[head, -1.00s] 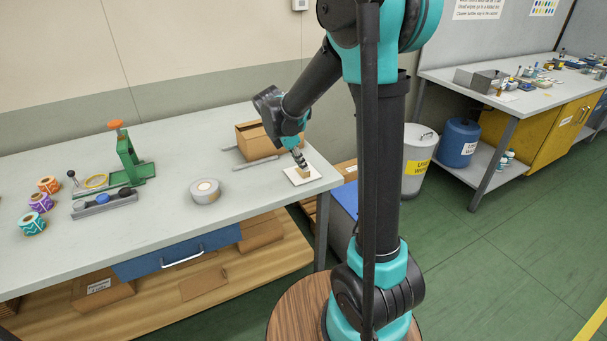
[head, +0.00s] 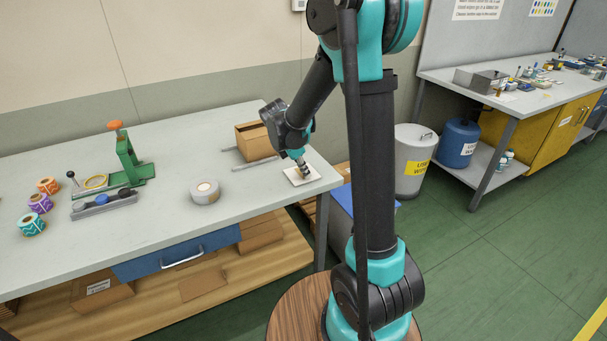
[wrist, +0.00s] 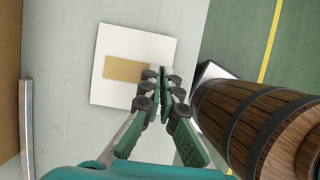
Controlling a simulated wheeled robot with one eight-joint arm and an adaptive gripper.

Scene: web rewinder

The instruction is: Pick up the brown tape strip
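The brown tape strip (wrist: 122,68) lies on a white square plate (wrist: 110,95) near the right end of the bench. Its right end meets my gripper's left finger in the wrist view, and any part beyond that is hidden. My gripper (wrist: 159,76) points down over the plate, with its two fingertips very close together beside the strip. I cannot tell whether a thin gap is left between them or whether they pinch the strip's end. In the head view my gripper (head: 303,172) is low over the plate (head: 314,177), largely covering the strip.
A cardboard box (head: 252,140) stands behind the plate, with grey bars near it. A grey tape roll (head: 205,191) lies to the left. A green tool (head: 128,160) and several coloured rolls stand farther left. The bench's right edge is close to the plate.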

